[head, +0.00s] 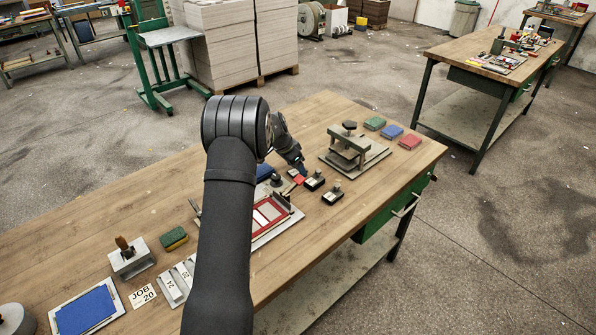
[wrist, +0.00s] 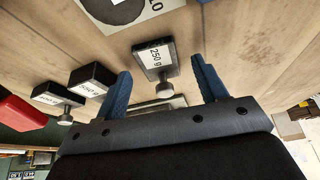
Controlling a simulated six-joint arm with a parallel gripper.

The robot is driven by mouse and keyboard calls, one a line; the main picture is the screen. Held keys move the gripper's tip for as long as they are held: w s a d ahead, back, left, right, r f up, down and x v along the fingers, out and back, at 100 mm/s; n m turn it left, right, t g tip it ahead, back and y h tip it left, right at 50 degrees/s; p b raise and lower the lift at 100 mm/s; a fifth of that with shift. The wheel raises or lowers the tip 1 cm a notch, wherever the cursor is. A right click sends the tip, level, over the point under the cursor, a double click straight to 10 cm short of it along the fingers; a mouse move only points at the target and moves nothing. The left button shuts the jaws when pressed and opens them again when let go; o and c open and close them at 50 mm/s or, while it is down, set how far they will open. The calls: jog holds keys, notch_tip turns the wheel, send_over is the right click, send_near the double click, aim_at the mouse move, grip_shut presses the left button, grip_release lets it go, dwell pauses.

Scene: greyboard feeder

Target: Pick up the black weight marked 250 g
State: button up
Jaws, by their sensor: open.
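The black weight marked 250 g (wrist: 153,58) lies on the wooden table in the wrist view, with a white label and a metal knob pointing toward my gripper. My gripper (wrist: 160,67) is open, its two blue fingers apart on either side of the weight's knob end, and holds nothing. I cannot tell whether the fingers touch it. In the head view my gripper (head: 303,170) is over the small black weights, its fingers mostly hidden. I cannot tell which weight there is the 250 g one.
Two more black labelled weights (wrist: 92,78) (wrist: 58,95) lie left of it, close to my left finger. A red block (wrist: 20,112) is farther left. A white card with a black disc (wrist: 125,8) lies beyond. A metal press fixture (head: 349,150) stands right of my gripper.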

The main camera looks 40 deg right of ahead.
jog(key=shift+d+f, duration=0.1)
jog(key=shift+f, duration=0.15)
jog(key=c, duration=1.1)
jog(key=shift+c, duration=0.6)
jog(key=shift+r, duration=0.2)
